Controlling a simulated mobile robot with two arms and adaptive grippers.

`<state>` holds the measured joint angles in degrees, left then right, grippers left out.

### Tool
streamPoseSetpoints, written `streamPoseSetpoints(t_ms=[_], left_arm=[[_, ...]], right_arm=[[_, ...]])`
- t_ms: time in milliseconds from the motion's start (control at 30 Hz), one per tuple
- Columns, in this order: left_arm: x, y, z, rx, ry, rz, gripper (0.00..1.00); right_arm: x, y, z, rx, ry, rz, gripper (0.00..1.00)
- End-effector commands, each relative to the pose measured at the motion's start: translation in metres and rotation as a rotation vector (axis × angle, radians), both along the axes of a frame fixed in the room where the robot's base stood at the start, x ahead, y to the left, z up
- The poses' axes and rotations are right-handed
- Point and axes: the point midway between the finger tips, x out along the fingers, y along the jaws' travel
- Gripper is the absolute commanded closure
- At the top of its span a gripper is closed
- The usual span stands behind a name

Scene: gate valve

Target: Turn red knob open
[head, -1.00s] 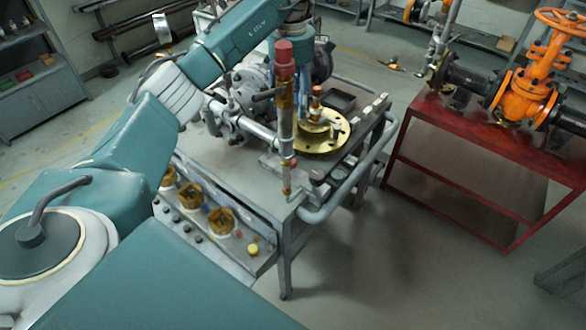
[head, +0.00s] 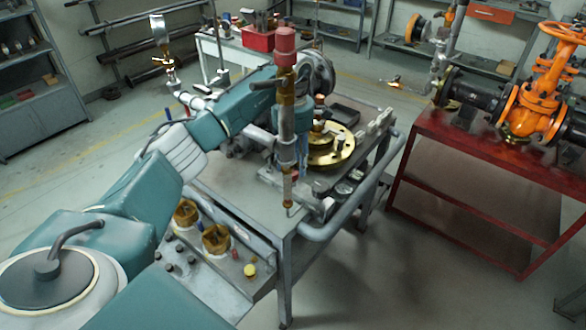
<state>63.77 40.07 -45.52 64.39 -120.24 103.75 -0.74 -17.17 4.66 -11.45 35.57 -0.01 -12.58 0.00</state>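A red knob-like cap (head: 285,46) tops an upright pipe with brass and grey fittings (head: 286,120) at the front edge of the grey workbench. My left arm comes in from the left and reaches behind this pipe, below the cap's height in the picture. The end of that arm is mostly hidden by the pipe, so its fingers cannot be made out. No contact with the red cap shows. My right gripper is not in view.
The grey workbench (head: 235,197) holds a brass flange (head: 335,150) and small parts. A red stand (head: 440,140) at right carries an orange gate valve (head: 530,100) with an orange handwheel (head: 563,30). Open floor lies between them. A red box (head: 258,39) sits on a back table.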

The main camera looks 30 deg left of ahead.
Motion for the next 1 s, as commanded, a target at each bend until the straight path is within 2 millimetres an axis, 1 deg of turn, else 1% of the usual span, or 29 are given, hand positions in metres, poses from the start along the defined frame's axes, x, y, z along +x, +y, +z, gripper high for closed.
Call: streamPoseSetpoints(t_ms=[33, 100, 200, 367, 567, 600, 633, 700, 767, 800, 833, 1000], left_arm=[[-0.001, 0.000, -0.008, 0.000, 0.003, 0.001, 0.55], [-0.001, 0.000, -0.017, -0.001, 0.002, 0.001, 0.55], [0.000, 0.000, -0.028, -0.001, 0.001, 0.001, 0.55], [0.000, 0.000, -0.035, 0.000, 0.000, -0.001, 0.55], [0.000, 0.000, -0.035, 0.000, 0.000, 0.000, 0.55], [0.000, 0.000, -0.035, 0.000, 0.000, 0.000, 0.57], [0.000, 0.000, -0.035, 0.000, 0.000, 0.000, 0.63], [0.000, 0.000, -0.035, 0.000, 0.000, 0.000, 0.77], [0.000, 0.000, -0.035, 0.000, 0.000, 0.000, 0.89], [0.000, 0.000, -0.035, 0.000, 0.000, 0.000, 0.97], [0.000, 0.000, -0.035, 0.000, 0.000, 0.000, 1.00], [0.000, 0.000, -0.035, 0.000, 0.000, 0.004, 1.00]], right_arm=[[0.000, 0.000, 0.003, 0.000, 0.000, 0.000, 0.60], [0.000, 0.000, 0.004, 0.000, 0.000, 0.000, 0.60], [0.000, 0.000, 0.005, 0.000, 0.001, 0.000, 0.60], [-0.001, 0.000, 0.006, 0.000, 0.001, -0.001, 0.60], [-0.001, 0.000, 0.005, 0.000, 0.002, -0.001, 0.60], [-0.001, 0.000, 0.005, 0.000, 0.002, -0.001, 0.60], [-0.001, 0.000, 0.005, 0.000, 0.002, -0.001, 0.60], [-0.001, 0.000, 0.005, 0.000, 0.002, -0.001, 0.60], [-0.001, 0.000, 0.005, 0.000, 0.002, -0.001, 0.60], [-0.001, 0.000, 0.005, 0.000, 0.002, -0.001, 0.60], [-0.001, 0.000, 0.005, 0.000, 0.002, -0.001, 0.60], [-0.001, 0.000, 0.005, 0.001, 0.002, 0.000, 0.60]])
